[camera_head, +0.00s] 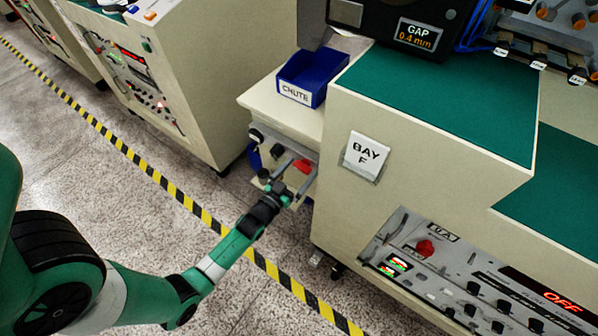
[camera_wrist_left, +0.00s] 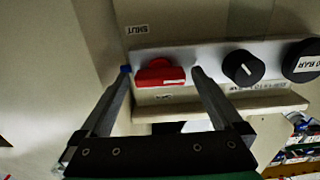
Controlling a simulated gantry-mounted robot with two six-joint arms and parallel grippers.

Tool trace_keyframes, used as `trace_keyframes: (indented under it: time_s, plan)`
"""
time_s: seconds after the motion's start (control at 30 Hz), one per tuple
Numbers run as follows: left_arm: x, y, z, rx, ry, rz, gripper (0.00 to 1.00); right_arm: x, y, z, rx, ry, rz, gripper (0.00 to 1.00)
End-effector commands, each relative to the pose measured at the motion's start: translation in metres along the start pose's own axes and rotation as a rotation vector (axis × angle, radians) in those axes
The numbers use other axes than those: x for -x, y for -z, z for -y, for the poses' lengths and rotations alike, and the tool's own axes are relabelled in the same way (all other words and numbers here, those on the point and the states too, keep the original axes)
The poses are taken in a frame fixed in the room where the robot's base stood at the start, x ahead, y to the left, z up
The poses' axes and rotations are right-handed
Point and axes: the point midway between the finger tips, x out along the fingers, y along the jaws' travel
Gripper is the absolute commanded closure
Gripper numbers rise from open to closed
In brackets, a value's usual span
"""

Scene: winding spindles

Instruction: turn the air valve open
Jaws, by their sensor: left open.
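The red air valve handle (camera_wrist_left: 160,74) sits on a pale panel strip in the left wrist view, lying crosswise between my two fingertips. A label (camera_wrist_left: 137,30) that seems to read SHUT, upside down, is beside it. My left gripper (camera_wrist_left: 162,84) is open, with one finger on each side of the handle; I cannot tell whether either finger touches it. In the head view the red handle (camera_head: 304,166) shows at the machine's lower front, with my left gripper (camera_head: 298,171) reaching to it. My right gripper is not in view.
A blue chute bin (camera_head: 313,75) stands above the panel. The BAY F cabinet (camera_head: 335,215) is close on the right. Yellow-black floor tape (camera_head: 150,172) crosses the open floor.

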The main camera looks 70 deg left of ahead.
Motion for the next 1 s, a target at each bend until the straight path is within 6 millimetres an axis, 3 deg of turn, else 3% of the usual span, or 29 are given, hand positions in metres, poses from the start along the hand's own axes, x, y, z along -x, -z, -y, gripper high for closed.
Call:
trace_keyframes:
  time_s: [0.13, 0.5, 0.6, 1.0]
  plan:
    - [0.0002, 0.0003, 0.0000, 0.000, 0.000, 0.000, 0.00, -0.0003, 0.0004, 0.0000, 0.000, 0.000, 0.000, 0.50]
    - [0.0004, 0.0004, -0.0001, 0.000, 0.000, -0.001, 0.67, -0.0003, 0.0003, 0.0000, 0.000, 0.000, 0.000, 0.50]
    - [0.0005, 0.0005, -0.0001, 0.000, 0.000, -0.001, 0.81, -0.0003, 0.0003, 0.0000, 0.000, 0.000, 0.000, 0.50]
    - [0.0004, 0.0017, 0.0001, 0.078, 0.000, -0.001, 0.81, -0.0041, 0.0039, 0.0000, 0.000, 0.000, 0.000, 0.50]
